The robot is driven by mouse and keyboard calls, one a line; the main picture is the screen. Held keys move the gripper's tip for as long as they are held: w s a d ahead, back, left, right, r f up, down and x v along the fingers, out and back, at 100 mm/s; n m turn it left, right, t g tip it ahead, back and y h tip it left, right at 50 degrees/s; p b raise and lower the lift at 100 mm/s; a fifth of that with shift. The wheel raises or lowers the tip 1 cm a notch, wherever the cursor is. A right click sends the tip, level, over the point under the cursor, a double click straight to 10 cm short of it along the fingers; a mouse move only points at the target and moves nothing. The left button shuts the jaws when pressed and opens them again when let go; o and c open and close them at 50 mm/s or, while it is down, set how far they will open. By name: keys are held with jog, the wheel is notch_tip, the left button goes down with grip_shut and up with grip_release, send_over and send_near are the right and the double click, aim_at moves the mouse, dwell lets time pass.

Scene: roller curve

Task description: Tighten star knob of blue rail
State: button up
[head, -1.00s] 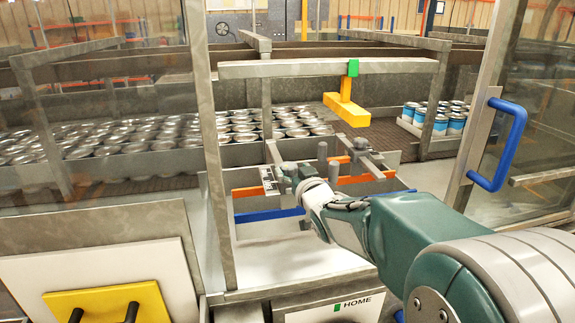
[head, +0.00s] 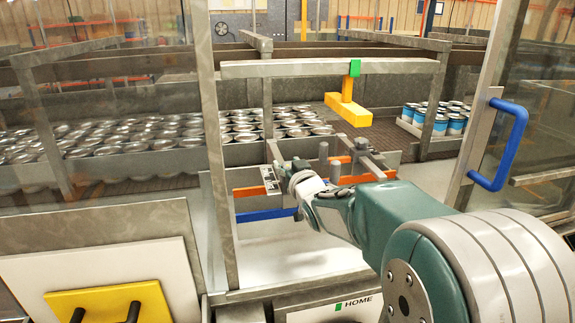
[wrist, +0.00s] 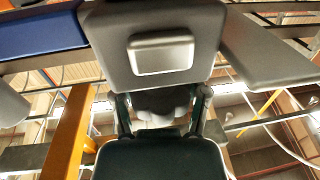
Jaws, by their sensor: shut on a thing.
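The blue rail (head: 266,215) runs across the machine opening below an orange rail in the head view. A blue bar (wrist: 40,33), seemingly this rail, crosses the top left of the wrist view. My gripper (wrist: 162,108) has its two fingers on either side of a dark, rounded, lobed knob (wrist: 160,98), which looks like the star knob. It is shut on the knob, under a grey block (wrist: 165,52). In the head view my gripper (head: 282,178) is at the rails' bracket, and my wrist hides the knob.
Orange rails (head: 249,191) and grey posts (head: 323,158) stand close around my gripper. A yellow bar (head: 348,108) hangs from the crossbeam above. Open door panels flank the opening, the right one with a blue handle (head: 499,145). Silver cans (head: 150,135) fill the conveyor behind.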

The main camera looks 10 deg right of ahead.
jog(key=shift+m+h, duration=0.7)
jog(key=shift+h, duration=0.4)
jog(key=shift+d+m+g+h, duration=0.1)
jog(key=shift+m+g+h, duration=0.1)
jog(key=shift+m+h, duration=1.1)
jog(key=shift+d+m+g+h, duration=0.15)
jog(key=shift+m+h, duration=0.55)
jog(key=shift+h, duration=1.1)
jog(key=shift+s+d+r+m+g+h, duration=0.1)
jog(key=shift+m+g+h, duration=0.75)
jog(key=shift+h, duration=0.45)
jog(key=shift+d+r+m+g+h, duration=0.1)
jog(key=shift+m+g+h, duration=0.5)
jog(key=shift+m+h, duration=0.6)
jog(key=shift+h, duration=0.3)
jog(key=o, duration=1)
jog(key=shift+r, duration=0.1)
jog(key=shift+f, duration=0.2)
notch_tip(320, 180, up, 10)
jog(key=shift+a+f, duration=0.1)
